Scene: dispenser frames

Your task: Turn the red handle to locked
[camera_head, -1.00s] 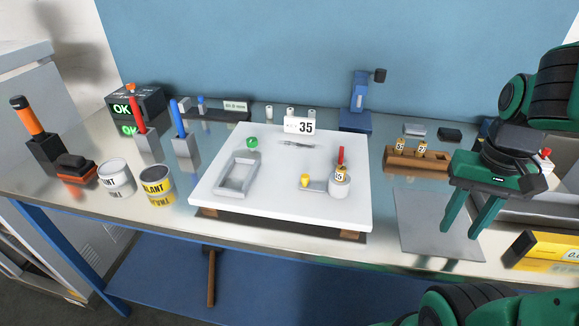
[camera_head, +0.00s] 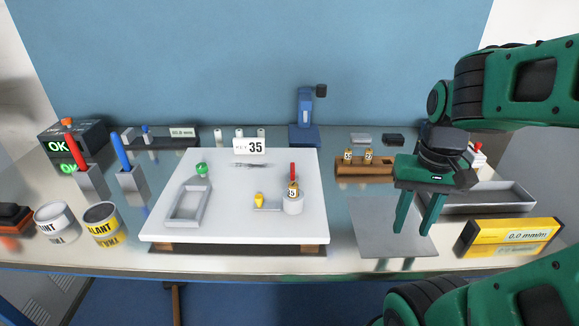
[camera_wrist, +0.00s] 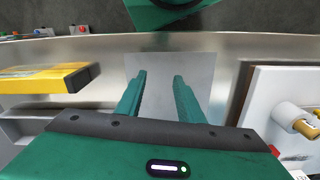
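The red handle (camera_head: 292,170) stands up at the back of a small white round fixture (camera_head: 293,206) on the right part of the white board (camera_head: 240,228). A small amber vial with a label (camera_head: 293,190) sits in the fixture, in front of the handle. A bit of red beside the fixture (camera_wrist: 273,150) also shows at the right edge of the wrist view. My gripper (camera_head: 416,228) is open and empty, fingers pointing down, above the grey mat (camera_head: 375,215) to the right of the board. Its two spread fingers (camera_wrist: 159,85) show in the wrist view with nothing between them.
A yellow box (camera_head: 510,240) and a grey tray (camera_head: 490,198) lie right of my gripper. A wooden rack (camera_head: 365,168) with two vials stands behind the mat. A red-handled tool (camera_head: 72,150), a blue-handled tool (camera_head: 122,152) and cans (camera_head: 102,225) stand left of the board.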

